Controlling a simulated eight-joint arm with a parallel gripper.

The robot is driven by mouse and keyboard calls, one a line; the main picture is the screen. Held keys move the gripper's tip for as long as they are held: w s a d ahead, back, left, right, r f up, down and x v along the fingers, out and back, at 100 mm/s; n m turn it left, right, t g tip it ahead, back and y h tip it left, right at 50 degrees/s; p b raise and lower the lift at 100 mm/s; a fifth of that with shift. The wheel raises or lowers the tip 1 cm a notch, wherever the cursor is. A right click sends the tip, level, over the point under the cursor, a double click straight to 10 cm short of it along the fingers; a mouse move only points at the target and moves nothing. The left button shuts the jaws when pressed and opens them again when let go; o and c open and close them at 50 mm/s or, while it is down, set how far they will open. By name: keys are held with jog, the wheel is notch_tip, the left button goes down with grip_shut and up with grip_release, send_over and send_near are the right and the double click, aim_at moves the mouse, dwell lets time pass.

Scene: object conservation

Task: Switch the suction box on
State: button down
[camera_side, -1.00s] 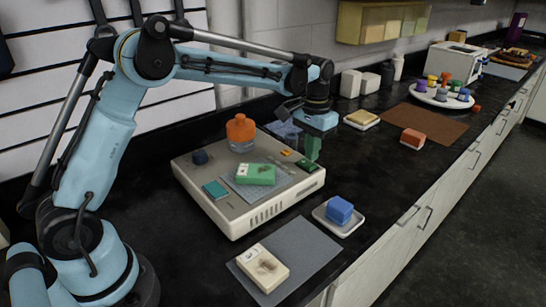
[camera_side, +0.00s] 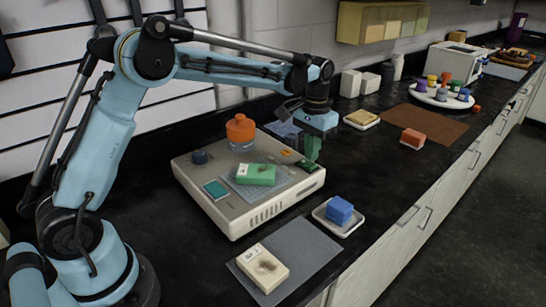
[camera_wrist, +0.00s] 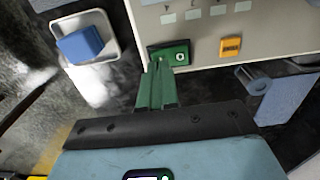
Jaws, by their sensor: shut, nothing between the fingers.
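The suction box (camera_side: 240,222) is a low beige unit on the black bench in the side view, and its edge shows in the wrist view (camera_wrist: 280,30). A dark green switch panel (camera_side: 307,166) sits at its right corner; in the wrist view the panel (camera_wrist: 183,57) has a pale round mark. A small orange part (camera_side: 285,152) sits near it, also seen in the wrist view (camera_wrist: 231,47). My gripper (camera_side: 312,157) has green fingers, shut and empty, pointing down beside the switch panel. In the wrist view the fingertips (camera_wrist: 159,65) overlap the panel's left part; contact cannot be told.
A blue sponge on a white dish (camera_side: 338,228) lies in front right.

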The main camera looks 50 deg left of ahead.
aim_at(309, 166)
jog(key=shift+f, duration=0.95)
dwell(0.6)
jog(key=shift+r, duration=3.55)
jog(key=shift+s+r, duration=0.1)
jog(key=s+r+t, duration=0.3)
jog(key=s+r, duration=0.1)
jog(key=s, duration=0.5)
jog(key=s+f+t, duration=0.4)
jog(key=s+f, duration=0.1)
jog(key=s, duration=0.6)
jog(key=shift+s, duration=0.3)
